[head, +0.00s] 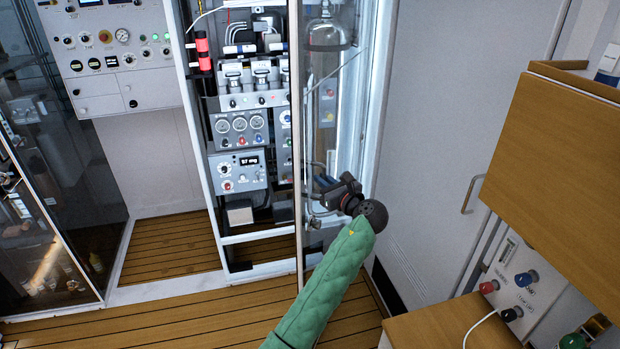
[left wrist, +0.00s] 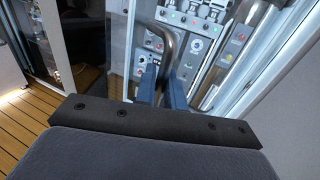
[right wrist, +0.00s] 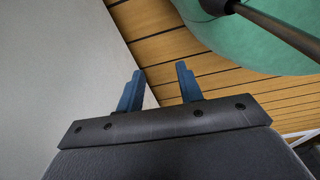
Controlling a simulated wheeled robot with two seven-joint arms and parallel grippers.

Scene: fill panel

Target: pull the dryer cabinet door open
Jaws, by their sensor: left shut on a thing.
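The dryer cabinet door (head: 345,105) is a tall glass panel with a thin pale edge. It stands swung out from the frame, its free edge in front of the cabinet (head: 238,130) interior, which shows uncovered to its left. My left gripper (head: 318,198) is at the door's handle near the free edge. In the left wrist view, the dark curved bar handle (left wrist: 170,45) passes between the blue fingers (left wrist: 163,90), which are shut on it. My right gripper (right wrist: 159,82) shows only in the right wrist view, with fingers apart and nothing between them.
A grey wall door (head: 460,120) is to the right. A wooden cabinet (head: 560,170) and low wooden top (head: 450,325) stand at right. The plank floor (head: 190,325) is clear at front left.

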